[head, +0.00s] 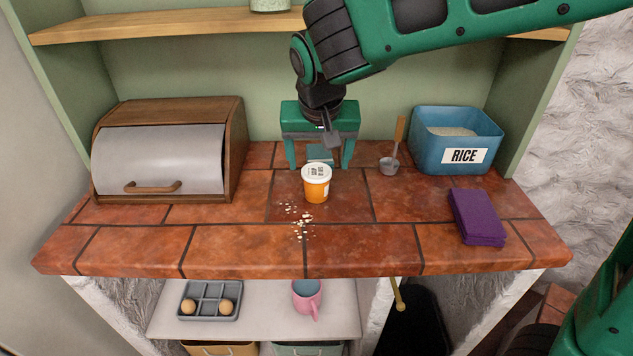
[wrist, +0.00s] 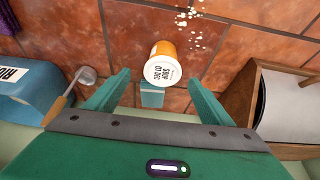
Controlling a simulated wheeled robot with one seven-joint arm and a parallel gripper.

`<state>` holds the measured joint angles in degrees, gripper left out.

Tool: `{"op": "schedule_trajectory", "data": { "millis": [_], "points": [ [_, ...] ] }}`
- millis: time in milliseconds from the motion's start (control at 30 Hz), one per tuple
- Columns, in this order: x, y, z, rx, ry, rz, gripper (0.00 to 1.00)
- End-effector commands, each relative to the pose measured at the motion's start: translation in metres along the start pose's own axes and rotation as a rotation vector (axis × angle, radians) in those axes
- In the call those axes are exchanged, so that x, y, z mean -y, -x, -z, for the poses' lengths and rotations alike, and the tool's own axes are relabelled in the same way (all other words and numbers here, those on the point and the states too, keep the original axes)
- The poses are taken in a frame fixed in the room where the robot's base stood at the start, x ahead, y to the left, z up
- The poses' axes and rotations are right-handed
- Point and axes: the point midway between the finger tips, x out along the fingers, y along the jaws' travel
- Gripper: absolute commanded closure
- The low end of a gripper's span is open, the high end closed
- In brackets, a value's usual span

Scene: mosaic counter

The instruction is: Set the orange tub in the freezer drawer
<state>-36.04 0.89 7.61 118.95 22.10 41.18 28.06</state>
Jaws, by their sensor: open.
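The orange tub (head: 316,188) stands upright on the tiled counter, with a white lid bearing printed text. My gripper (head: 319,166) is open and empty, pointing down just behind the tub, with its fingers spread to either side. In the wrist view the tub (wrist: 162,66) appears just beyond and between the fingertips of my gripper (wrist: 159,79); I see no contact. No freezer drawer can be made out in either view.
A bread box (head: 170,155) stands left. A scoop (head: 390,163), a blue rice bin (head: 455,140) and purple cloth (head: 477,217) are right. A small teal piece (head: 319,153) lies behind the tub, crumbs (head: 300,220) in front. A wooden shelf (head: 170,27) runs above.

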Motion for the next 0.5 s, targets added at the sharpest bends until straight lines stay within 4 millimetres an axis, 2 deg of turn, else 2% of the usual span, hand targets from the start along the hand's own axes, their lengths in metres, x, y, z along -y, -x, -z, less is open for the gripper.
{"op": "schedule_trajectory", "data": {
  "millis": [167, 400, 500],
  "points": [
    [0.001, -0.012, -0.001, 0.003, 0.001, -0.001, 0.25],
    [0.003, -0.045, 0.000, 0.002, 0.000, -0.002, 0.25],
    [0.004, -0.053, 0.000, 0.002, 0.001, -0.001, 0.25]
  ]
}}
